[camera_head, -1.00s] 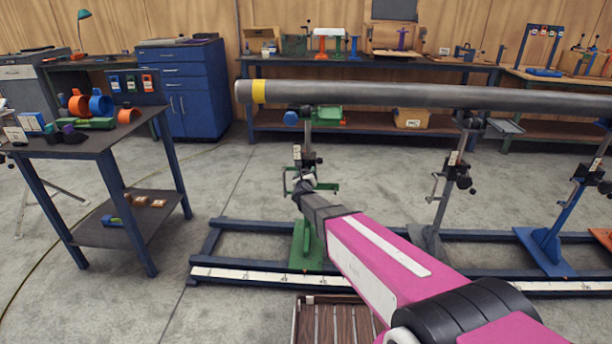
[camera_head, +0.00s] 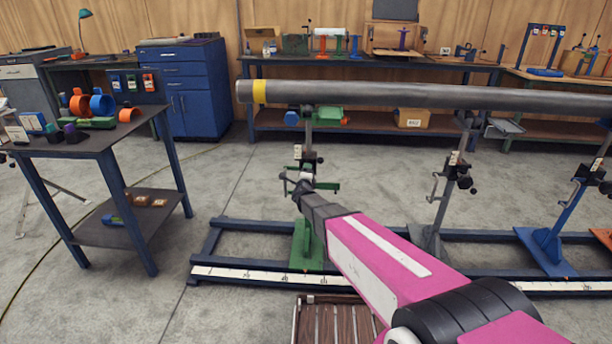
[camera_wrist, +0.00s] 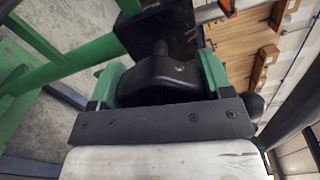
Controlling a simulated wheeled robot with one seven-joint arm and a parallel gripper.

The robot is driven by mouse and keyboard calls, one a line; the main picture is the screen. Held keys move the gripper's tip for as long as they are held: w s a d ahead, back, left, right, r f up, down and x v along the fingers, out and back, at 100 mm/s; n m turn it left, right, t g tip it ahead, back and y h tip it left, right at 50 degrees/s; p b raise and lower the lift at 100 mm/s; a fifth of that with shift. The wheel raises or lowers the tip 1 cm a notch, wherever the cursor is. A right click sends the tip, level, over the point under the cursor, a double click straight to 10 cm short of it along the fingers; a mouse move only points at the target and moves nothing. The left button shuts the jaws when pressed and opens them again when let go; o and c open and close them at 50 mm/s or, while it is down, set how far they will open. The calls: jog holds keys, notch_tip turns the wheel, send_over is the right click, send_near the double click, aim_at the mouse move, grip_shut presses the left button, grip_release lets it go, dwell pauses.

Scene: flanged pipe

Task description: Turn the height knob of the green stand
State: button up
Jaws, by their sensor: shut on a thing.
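The green stand (camera_head: 307,252) stands on the blue floor frame under the left end of the grey pipe (camera_head: 380,95). My gripper (camera_head: 304,182) is at the stand's middle, partly hidden by my wrist in the head view. In the wrist view, a black knob (camera_wrist: 160,78) sits between the two green fingers of my gripper (camera_wrist: 160,70). The fingers are shut on it, one on each side. The knob's far side is hidden.
A grey stand (camera_head: 428,238) and a blue stand (camera_head: 547,248) stand to the right along the frame. A dark table (camera_head: 75,150) with clamps is at the left. A slatted wooden pallet (camera_head: 330,322) lies in front. Floor between table and frame is clear.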

jog(key=n, duration=0.5)
jog(key=shift+f+n, duration=0.15)
jog(key=shift+n, duration=0.15)
dwell(0.4)
jog(key=o, duration=0.9)
jog(key=shift+s, duration=0.15)
jog(key=s, duration=1)
jog(key=shift+s+a, duration=0.2)
jog(key=shift+s, duration=0.1)
